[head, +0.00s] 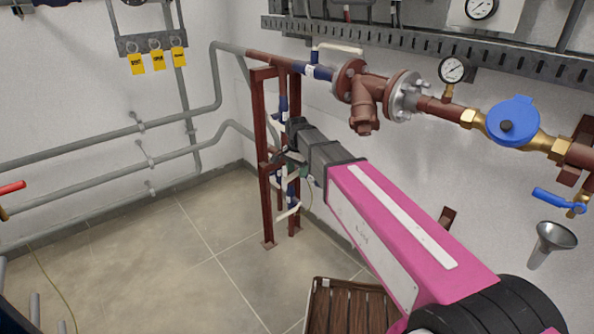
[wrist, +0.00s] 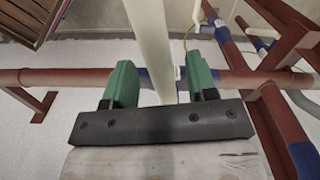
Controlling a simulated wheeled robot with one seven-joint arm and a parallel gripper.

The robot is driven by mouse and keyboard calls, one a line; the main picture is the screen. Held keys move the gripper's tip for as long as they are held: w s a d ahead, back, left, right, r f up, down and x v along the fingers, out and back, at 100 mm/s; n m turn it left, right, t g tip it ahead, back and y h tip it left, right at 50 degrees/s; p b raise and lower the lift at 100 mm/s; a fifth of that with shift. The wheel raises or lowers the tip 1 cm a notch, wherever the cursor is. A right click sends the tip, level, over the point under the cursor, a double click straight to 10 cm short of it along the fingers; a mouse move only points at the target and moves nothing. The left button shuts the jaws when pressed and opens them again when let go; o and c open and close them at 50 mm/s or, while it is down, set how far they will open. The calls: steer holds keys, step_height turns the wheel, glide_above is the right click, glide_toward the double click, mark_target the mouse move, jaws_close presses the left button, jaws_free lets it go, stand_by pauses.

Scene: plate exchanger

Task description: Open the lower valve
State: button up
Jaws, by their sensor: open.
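My gripper (wrist: 162,75) shows in the wrist view with two green fingers apart. A long cream valve handle (wrist: 150,35) runs between them, closer to the left finger, and the jaws are not closed on it. Behind the fingers a red-brown pipe (wrist: 70,78) with blue sections crosses the view. In the head view my pink arm reaches to the red-brown pipe stand, and its dark wrist hides part of the valves there. A low pale handle (head: 288,212) shows near the bottom of the stand. I cannot tell which handle is between my fingers.
The red-brown stand frame (head: 261,160) stands close around my gripper. A flanged pipe with a strainer (head: 364,105) and a blue-capped meter (head: 513,120) runs along the right wall. A slatted wooden crate (head: 340,305) is below my arm.

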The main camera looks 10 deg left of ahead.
jaws_close()
steer(key=shift+d, duration=0.1)
steer(key=d+n, duration=1.1)
steer(key=shift+s, duration=0.15)
stand_by(0.3)
stand_by(0.4)
